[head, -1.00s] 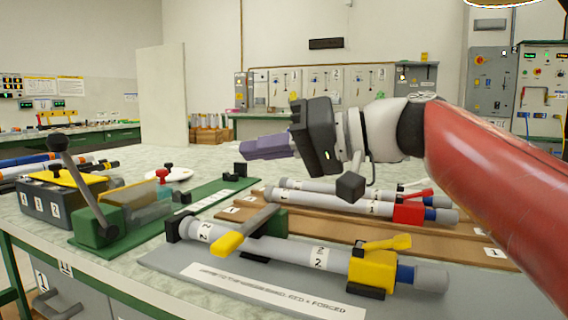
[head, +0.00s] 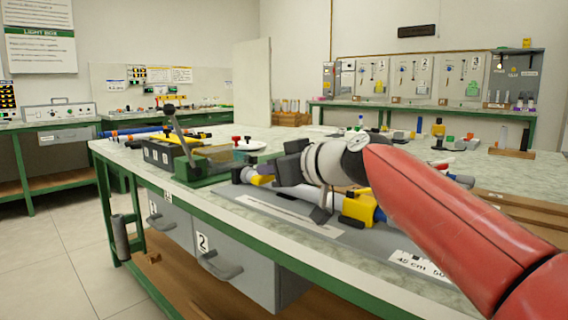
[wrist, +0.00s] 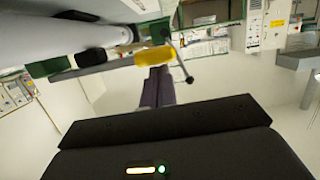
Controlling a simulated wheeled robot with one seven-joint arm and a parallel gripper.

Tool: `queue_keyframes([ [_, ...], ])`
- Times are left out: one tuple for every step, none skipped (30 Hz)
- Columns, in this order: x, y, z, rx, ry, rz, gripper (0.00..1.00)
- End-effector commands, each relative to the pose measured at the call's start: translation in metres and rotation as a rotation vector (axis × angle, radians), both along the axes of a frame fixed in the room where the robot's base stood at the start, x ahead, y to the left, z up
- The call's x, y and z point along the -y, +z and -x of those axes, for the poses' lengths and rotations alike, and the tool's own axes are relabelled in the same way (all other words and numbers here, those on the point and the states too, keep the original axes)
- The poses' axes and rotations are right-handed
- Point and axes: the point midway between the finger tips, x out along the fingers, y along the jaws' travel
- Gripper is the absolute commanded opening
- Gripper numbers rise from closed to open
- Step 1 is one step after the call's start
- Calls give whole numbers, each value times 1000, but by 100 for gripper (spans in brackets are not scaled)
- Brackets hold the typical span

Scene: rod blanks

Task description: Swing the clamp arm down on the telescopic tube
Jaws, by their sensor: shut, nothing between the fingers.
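The telescopic tube (wrist: 70,35) is a thick grey tube across the upper left of the wrist view. In the head view its yellow collar (head: 358,208) shows on the grey board, and my arm hides part of the tube. The clamp arm is a grey bar (wrist: 105,66) with a yellow grip (wrist: 154,58); the grip also shows in the head view (head: 259,180). My gripper (wrist: 156,72) is shut and empty, its purple fingers beside the yellow grip. I cannot tell whether they touch it. In the head view my gripper's body largely hides the clamp.
A green fixture (head: 205,168) with an upright dark-knobbed lever (head: 178,127) stands left of the board. A grey box (head: 160,153) is beyond it. Brown wooden boards (head: 510,203) lie at right. Drawers (head: 235,262) are under the bench's front edge; the floor at left is clear.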

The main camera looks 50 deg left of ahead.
Motion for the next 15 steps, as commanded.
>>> queue_keyframes([
  [-3,-3,1,14,1,-2,0],
  [-4,-4,1,21,2,-3,0],
  [-6,-6,1,30,2,-3,0],
  [-6,-6,1,35,3,-3,0],
  [-7,-7,1,39,3,-3,0],
  [-8,-8,1,44,3,-3,0],
  [-8,-9,1,46,2,-2,0],
  [-9,-9,0,48,3,-2,0],
  [-9,-10,0,50,3,-1,0],
  [-9,-10,0,50,3,0,0],
  [-9,-11,0,51,3,0,0],
  [-9,-11,0,51,3,1,0],
  [-9,-12,0,51,3,1,0],
  [-9,-12,0,50,3,3,0],
  [-9,-12,0,50,4,4,0],
])
